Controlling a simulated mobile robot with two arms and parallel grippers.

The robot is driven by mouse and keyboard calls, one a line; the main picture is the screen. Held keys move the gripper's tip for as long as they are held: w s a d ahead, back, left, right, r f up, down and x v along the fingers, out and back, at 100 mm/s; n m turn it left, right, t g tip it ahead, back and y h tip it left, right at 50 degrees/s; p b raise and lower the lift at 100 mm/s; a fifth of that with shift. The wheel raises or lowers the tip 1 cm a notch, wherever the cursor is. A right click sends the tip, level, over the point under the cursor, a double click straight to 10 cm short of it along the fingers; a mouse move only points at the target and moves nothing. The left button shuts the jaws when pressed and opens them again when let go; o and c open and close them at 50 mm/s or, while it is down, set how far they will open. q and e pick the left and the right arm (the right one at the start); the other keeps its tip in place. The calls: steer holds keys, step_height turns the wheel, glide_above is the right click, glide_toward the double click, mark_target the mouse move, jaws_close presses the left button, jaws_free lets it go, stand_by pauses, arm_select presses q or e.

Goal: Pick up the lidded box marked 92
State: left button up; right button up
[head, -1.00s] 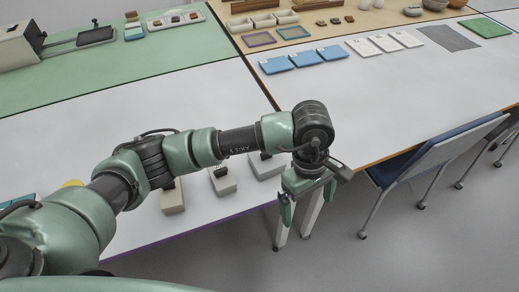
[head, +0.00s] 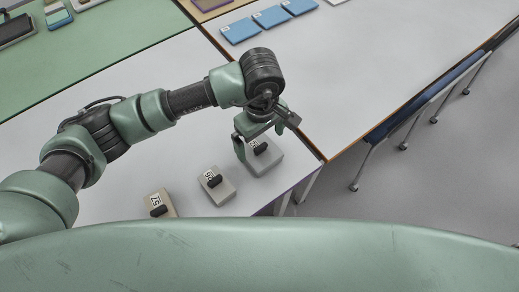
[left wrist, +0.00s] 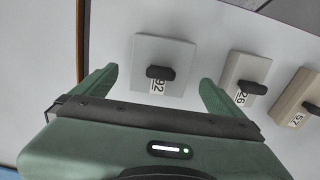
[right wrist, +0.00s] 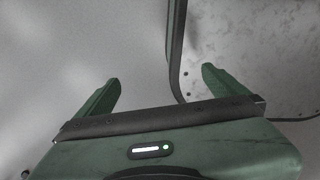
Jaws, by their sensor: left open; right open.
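The lidded box marked 92 (head: 268,161) is light grey with a dark handle on its lid. It stands near the table's front right corner, and its label reads 92 in the left wrist view (left wrist: 176,53). My left gripper (head: 259,143) is open above this box and partly hides it in the head view. In the left wrist view the two fingers (left wrist: 159,80) point toward the box, one to each side in the picture, with nothing between them. My right gripper (right wrist: 161,80) is open and empty; it shows only in the right wrist view.
A smaller beige box marked 26 (left wrist: 243,78) stands beside it, then a tan box marked 57 (left wrist: 299,103). Blue flat pieces (head: 271,17) lie at the back. A chair (head: 405,112) stands at the table's right edge. The white table between is clear.

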mark_target(261, 147)
arm_select(q)
step_height(261, 147, down, 4)
steer(key=shift+s+r+p, duration=0.1)
steer(key=shift+p, duration=0.45)
steer(key=shift+f, duration=0.5)
steer(key=c, duration=1.4)
arm_select(e)
steer(key=shift+w+a+r, duration=0.45)
steer(key=shift+w+r, duration=0.1)
steer(key=shift+r, duration=0.25)
